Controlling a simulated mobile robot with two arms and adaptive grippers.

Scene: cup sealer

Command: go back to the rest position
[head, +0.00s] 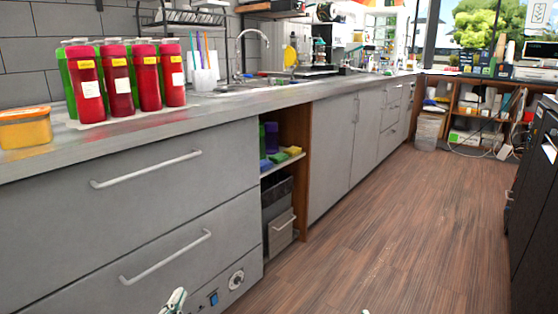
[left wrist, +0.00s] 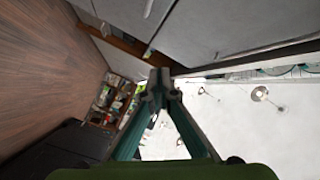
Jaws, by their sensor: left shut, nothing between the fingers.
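My left gripper (head: 175,301) shows at the bottom edge of the head view, low in front of the grey drawer fronts. In the left wrist view my left gripper (left wrist: 160,88) has its fingers together, with nothing between them. It is apart from the counter and the cupboards. My right gripper is not clearly visible; only a tiny pale spot shows at the bottom edge of the head view, and I cannot tell what it is.
A grey counter (head: 225,104) runs along the left. Several red bottles (head: 120,80) and an orange-lidded yellow tub (head: 25,128) stand on it. An open shelf niche (head: 284,160) lies between cupboards. The wooden floor (head: 390,220) is clear. Dark cabinets (head: 535,200) stand at right.

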